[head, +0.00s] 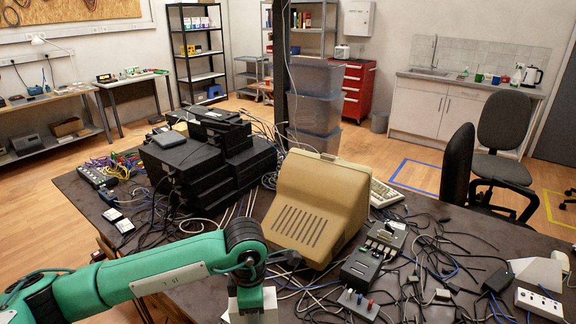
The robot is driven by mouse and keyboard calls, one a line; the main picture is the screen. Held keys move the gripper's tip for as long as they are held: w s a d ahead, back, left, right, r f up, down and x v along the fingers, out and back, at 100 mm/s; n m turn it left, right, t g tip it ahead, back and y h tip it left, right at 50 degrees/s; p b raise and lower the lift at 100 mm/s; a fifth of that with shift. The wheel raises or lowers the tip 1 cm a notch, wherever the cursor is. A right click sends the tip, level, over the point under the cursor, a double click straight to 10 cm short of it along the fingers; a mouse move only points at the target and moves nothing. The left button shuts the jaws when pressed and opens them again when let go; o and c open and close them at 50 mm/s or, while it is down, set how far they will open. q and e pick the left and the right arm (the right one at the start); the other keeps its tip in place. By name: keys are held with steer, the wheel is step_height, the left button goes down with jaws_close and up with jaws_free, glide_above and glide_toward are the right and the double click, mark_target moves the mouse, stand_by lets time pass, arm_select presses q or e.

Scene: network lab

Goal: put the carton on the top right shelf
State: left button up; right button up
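I cannot make out a carton for certain. A small brown box (66,127) sits on the lower board of the left bench. A black shelf unit (197,52) stands at the back left with small boxes on its upper levels. A grey shelf unit (313,30) stands right of it, with small coloured packages on an upper level. My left gripper (252,304) points down over the front of the dark table, and the bottom edge of the view cuts off its fingers. My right gripper is not in view.
The dark table (462,232) holds stacked black devices (200,165), a beige monitor (316,207) and many loose cables. A dark post (281,75) rises behind it, beside stacked grey bins (316,95). Office chairs (503,125) stand at the right. Wooden floor (395,150) is open behind the table.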

arm_select(q)
steer(key=s+a+m, duration=0.3)
steer(key=a+m, duration=0.4)
steer(key=m, duration=0.2)
steer(key=s+a+m, duration=0.2)
steer(key=a+m, duration=0.5)
steer(key=m, duration=0.3)
steer(key=shift+s+f, duration=0.4)
steer(key=shift+f, duration=0.05)
steer(key=shift+w+d, duration=0.1)
steer(key=shift+d, duration=0.1)
